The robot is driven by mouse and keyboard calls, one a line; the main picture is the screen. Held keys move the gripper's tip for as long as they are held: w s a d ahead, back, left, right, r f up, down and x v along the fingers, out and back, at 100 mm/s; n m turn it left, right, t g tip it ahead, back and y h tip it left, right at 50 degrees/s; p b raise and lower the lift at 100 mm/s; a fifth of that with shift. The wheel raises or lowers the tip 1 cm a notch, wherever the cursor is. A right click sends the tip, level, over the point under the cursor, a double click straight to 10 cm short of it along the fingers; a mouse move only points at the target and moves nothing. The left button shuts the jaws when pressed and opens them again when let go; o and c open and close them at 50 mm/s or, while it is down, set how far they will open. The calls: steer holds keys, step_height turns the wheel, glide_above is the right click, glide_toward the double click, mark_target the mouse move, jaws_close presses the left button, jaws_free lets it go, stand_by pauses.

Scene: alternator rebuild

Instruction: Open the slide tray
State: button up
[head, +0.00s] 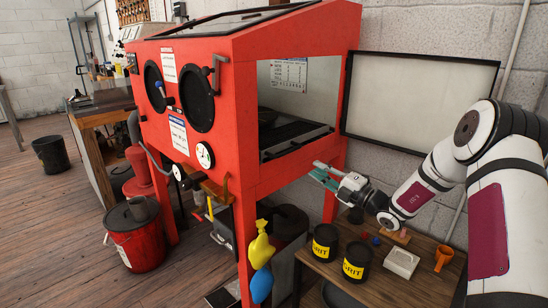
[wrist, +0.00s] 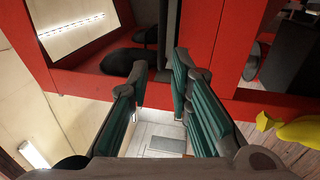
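The red cabinet (head: 245,105) stands in the middle of the head view. Its right side has a wide opening, with a dark flat grate or tray (head: 290,135) low inside; I cannot tell for certain that this is the slide tray. No separate tray handle is clear. My gripper (head: 322,175) is just outside the cabinet's right side, below and right of the opening. In the wrist view my gripper (wrist: 157,75) shows teal finger pads spread apart, with nothing held between them. The cabinet's red side (wrist: 200,50) lies beyond the fingertips.
A wooden table (head: 385,285) at the lower right holds black grit cans (head: 325,243), a white box (head: 401,262) and an orange mug (head: 444,258). Yellow (head: 261,245) and blue (head: 261,286) gloves hang at the cabinet's front corner. A framed board (head: 420,100) is on the wall behind.

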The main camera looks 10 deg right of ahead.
mark_target(290, 152)
steer(key=shift+m, duration=0.4)
steer(key=x, duration=0.4)
steer(key=b+x, duration=0.1)
steer(key=x, duration=0.4)
steer(key=b+x, duration=0.1)
steer(key=x, duration=0.4)
steer(key=shift+w+d+f, duration=0.15)
steer(key=shift+w+d, duration=0.1)
steer(key=shift+d, duration=0.1)
jaws_close()
